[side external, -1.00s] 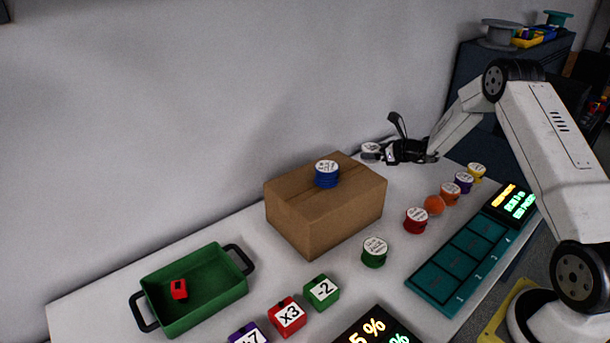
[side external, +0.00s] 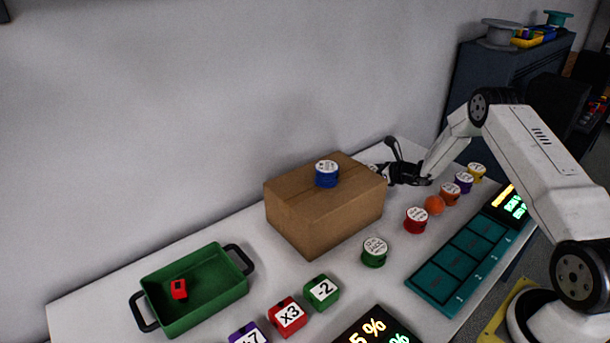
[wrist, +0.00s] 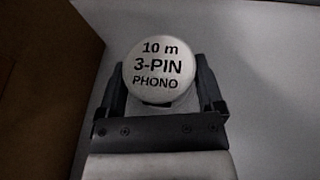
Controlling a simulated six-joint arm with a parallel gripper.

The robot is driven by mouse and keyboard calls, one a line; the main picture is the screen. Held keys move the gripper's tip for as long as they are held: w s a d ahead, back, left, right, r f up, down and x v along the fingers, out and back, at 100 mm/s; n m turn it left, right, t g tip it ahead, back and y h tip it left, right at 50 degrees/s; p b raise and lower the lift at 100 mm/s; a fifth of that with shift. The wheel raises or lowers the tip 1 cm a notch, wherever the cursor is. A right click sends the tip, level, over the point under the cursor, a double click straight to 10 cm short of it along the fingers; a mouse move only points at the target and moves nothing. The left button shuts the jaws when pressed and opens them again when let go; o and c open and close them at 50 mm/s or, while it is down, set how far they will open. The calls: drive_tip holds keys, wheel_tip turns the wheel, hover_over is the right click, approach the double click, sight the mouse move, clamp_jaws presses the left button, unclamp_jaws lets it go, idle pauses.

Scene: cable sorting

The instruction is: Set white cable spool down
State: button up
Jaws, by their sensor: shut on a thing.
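The white cable spool (wrist: 160,70) is between the two fingers of my gripper (wrist: 162,88) in the wrist view. Its round label reads "10 m 3-PIN PHONO" and faces the camera. My gripper is shut on it. In the side view my gripper (side external: 388,174) is low, just behind and to the right of the cardboard box. Only a sliver of the white spool (side external: 373,168) shows there, the rest hidden by the box. I cannot tell whether the spool touches the table.
The cardboard box (side external: 330,215) stands close to my gripper, with a blue spool (side external: 327,175) on top. Red (side external: 416,220), green (side external: 374,252), orange, purple and yellow spools stand on the table. A green tray (side external: 205,305) and numbered cubes are at the front left.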

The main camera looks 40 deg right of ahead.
drive_tip(key=shift+f, duration=0.3)
drive_tip(key=shift+f, duration=0.1)
drive_tip(key=o, duration=1.1)
drive_tip(key=shift+v, duration=6.05)
drive_tip(key=shift+w, duration=0.15)
